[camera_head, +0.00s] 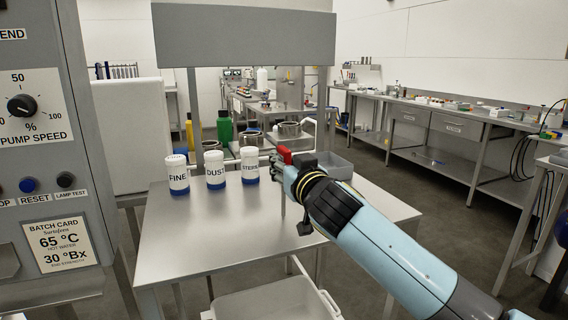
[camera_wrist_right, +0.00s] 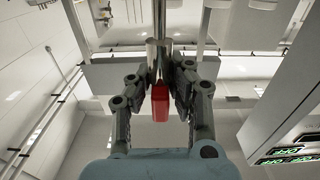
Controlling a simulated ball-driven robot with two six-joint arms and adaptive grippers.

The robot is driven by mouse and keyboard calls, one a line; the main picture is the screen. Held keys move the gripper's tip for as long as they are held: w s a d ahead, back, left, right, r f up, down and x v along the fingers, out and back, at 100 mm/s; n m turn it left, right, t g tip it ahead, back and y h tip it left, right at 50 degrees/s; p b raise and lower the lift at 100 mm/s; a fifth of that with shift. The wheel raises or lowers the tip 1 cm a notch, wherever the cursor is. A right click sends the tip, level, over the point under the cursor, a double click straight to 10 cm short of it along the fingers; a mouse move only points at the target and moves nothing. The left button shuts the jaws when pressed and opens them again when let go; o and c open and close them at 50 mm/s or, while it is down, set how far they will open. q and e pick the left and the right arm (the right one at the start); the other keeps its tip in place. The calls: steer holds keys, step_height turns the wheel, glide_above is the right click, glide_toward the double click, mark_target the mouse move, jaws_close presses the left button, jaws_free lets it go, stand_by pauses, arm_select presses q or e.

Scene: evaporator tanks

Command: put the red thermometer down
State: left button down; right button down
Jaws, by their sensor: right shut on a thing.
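The red thermometer (camera_wrist_right: 160,102) is between the fingers of my right gripper (camera_wrist_right: 161,80) in the right wrist view. Its red block end shows below the fingertips, and a metal shaft seems to run upward from it. In the head view my right gripper (camera_head: 293,168) is over the steel table, and the red part of the thermometer (camera_head: 284,154) shows at its tip. The gripper is shut on it. The wrist hides much of the thermometer in the head view. My left gripper is not in view.
Three white jars with blue bases, labelled FINE (camera_head: 178,175), DUST (camera_head: 215,169) and STEEP (camera_head: 249,165), stand on the steel table (camera_head: 225,225), left of my right gripper. A grey tray (camera_head: 336,166) sits behind the gripper. The table's front middle is clear. A control panel (camera_head: 45,130) stands left.

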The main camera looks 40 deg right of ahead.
steer(key=c, duration=1.4)
jaws_free()
steer(key=shift+c, duration=0.2)
steer(key=shift+o, duration=0.9)
steer(key=b+v, duration=0.1)
steer(key=v, duration=1.1)
steer(key=shift+b, duration=0.35)
